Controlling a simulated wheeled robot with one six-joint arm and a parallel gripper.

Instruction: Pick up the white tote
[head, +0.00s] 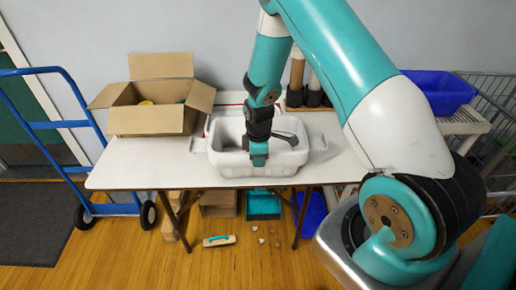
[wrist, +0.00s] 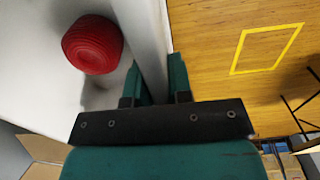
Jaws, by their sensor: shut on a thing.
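The white tote (head: 290,160) is an open tub standing on the white folding table, near its front edge. My gripper (head: 259,157) points down over the tote's front wall in the head view. In the wrist view, my gripper's two teal fingers (wrist: 158,82) sit one on each side of the tote's white wall (wrist: 148,30), shut on it. A red round ribbed thing (wrist: 92,44) lies inside the tote. A dark grey thing (head: 286,138) shows at the tote's right inner side. My arm hides part of the tote's inside.
An open cardboard box (head: 152,120) stands left on the table (head: 130,175). A blue hand truck (head: 60,124) stands left. A brush (head: 219,240) and small bits lie on the floor.

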